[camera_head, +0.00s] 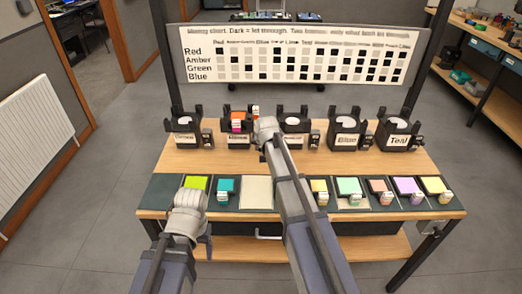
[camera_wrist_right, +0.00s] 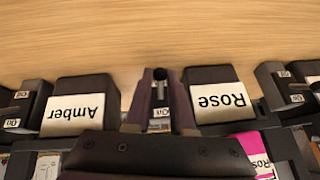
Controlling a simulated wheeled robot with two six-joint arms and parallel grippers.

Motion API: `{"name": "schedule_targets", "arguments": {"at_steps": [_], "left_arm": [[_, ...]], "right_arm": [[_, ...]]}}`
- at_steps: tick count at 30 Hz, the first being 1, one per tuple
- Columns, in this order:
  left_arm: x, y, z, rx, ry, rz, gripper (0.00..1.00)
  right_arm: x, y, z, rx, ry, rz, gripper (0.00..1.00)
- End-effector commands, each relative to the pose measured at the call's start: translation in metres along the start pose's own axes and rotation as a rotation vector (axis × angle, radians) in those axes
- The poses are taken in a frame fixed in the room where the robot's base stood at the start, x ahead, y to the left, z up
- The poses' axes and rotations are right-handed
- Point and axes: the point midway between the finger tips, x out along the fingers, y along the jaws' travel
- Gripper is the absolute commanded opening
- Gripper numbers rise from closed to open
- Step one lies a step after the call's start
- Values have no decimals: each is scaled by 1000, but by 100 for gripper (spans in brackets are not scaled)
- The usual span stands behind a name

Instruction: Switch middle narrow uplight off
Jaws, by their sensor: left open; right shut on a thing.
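Five black uplights with white round tops stand in a row along the wooden table. The three on the left look narrower than the two on the right. The second from the left, the Rose uplight (camera_head: 237,141), reads "Rose" in the right wrist view (camera_wrist_right: 215,100) and carries pink and orange pieces. The Amber uplight (camera_head: 292,126) is to its right; it also shows in the wrist view (camera_wrist_right: 80,103). My right gripper (camera_wrist_right: 160,85) is shut on the switch lever (camera_wrist_right: 160,74) between them. The switch setting is unclear. My left gripper (camera_head: 188,205) is open over the front strip.
Coloured filter tiles (camera_head: 348,187) with tagged blocks lie along the dark front strip (camera_head: 235,200). A mixing chart (camera_head: 300,58) stands behind the table (camera_head: 280,164). Other On/Off switch boxes (camera_head: 315,138) sit beside the uplights. Bare wood lies between uplights and strip.

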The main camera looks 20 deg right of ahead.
Motion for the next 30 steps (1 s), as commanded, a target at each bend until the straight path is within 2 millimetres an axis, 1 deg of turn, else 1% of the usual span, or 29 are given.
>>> {"name": "schedule_targets", "arguments": {"at_steps": [7, 8, 15, 25, 30], "left_arm": [[0, 0, 0, 0, 0, 0, 72], [0, 0, 0, 0, 0, 0, 72], [-1, 0, 0, 0, 0, 0, 72], [-2, 0, 0, 0, 0, 0, 72], [-13, -1, 1, 0, 0, 0, 72]], "right_arm": [[0, 0, 0, 0, -2, 2, 0], [0, 0, 0, 0, -2, 2, 25], [0, 0, 0, 0, -2, 1, 52], [-2, 0, 0, 0, -2, 1, 52], [-14, 0, -1, 0, -2, 1, 52]]}}
